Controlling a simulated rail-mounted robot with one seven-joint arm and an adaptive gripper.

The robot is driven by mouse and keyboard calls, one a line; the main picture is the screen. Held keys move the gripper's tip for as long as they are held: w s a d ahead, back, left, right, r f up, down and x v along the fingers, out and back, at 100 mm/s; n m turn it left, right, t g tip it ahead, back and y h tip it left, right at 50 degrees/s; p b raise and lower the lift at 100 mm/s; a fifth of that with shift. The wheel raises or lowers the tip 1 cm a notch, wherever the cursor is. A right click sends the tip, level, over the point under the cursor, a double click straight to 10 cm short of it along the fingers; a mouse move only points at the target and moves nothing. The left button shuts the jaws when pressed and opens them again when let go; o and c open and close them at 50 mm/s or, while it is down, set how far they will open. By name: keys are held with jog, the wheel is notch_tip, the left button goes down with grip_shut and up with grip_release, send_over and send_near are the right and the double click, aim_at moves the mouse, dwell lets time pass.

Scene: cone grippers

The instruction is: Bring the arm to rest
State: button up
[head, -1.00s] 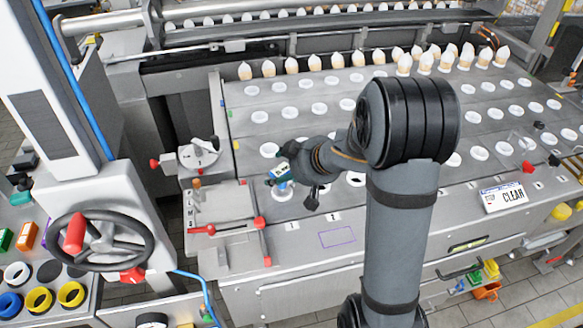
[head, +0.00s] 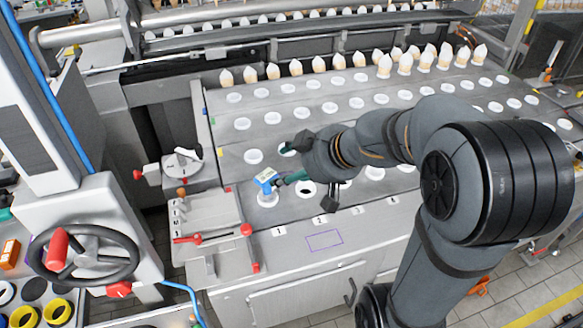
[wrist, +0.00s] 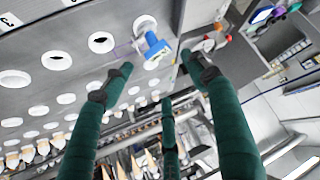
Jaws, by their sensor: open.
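My gripper (head: 288,179) is in the head view at the front left of the grey machine's bed, just right of a small blue and white piece (head: 267,182). In the wrist view its dark green fingers (wrist: 158,72) are spread apart with nothing held between them. The same blue-topped piece (wrist: 155,46) stands at a white ring, just beyond the fingertips. Whether a finger touches it I cannot tell. My arm reaches in from the right, its big elbow low over the bed's right part.
The perforated bed (head: 225,160) has rows of white rings, with cones (head: 295,68) along its back. A red-handled lever plate (head: 200,222) is left of my gripper. A handwheel (head: 85,255) stands at the far left. A purple-outlined rectangle (head: 324,240) marks the front ledge.

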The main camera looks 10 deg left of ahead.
aim_at(266, 177)
dwell(0.4)
jog(key=x, duration=1.2)
jog(key=shift+a+f, duration=0.1)
jog(key=shift+w+r+p, duration=0.1)
jog(key=shift+r+p, duration=0.8)
jog(key=shift+r, duration=0.05)
jog(key=shift+r+p, duration=0.5)
jog(key=shift+r, duration=0.25)
jog(key=shift+f, duration=0.1)
